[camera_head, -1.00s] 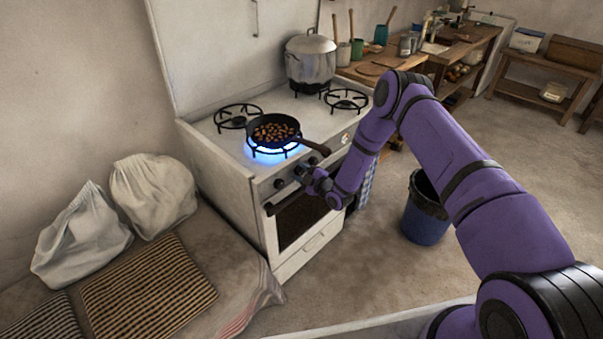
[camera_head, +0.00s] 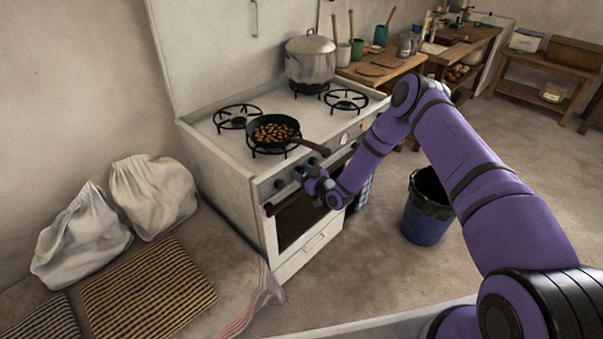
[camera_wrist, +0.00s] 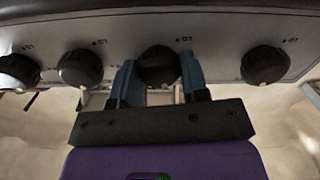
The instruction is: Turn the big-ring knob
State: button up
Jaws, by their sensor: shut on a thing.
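A row of dark round knobs runs along the front panel of the white stove (camera_head: 226,166). My gripper (camera_head: 303,173) is at this panel, its fingers small and partly hidden in the head view. In the wrist view its two blue fingers are shut on a black knob (camera_wrist: 159,62), one on each side. Other knobs stand free on both sides of it in that view, one to the right (camera_wrist: 265,64) and one to the left (camera_wrist: 80,67). A black pan (camera_head: 275,130) with brown pieces sits on the front left burner, and no flame shows under it.
A large lidded pot (camera_head: 310,65) stands on a back burner. The pan's handle (camera_head: 313,146) reaches out over the front edge near my arm. The oven door handle (camera_head: 284,202) lies just below the knobs. A blue bin (camera_head: 427,216) stands on the floor to the right.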

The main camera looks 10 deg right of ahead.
jog(key=m, duration=0.4)
jog(key=shift+d+f+m, duration=0.1)
jog(key=shift+m, duration=0.2)
dwell(0.4)
jog(key=o, duration=0.9)
jog(key=shift+o, duration=0.2)
jog(key=v, duration=1)
jog(key=shift+s+d, duration=0.2)
jog(key=shift+s, duration=0.15)
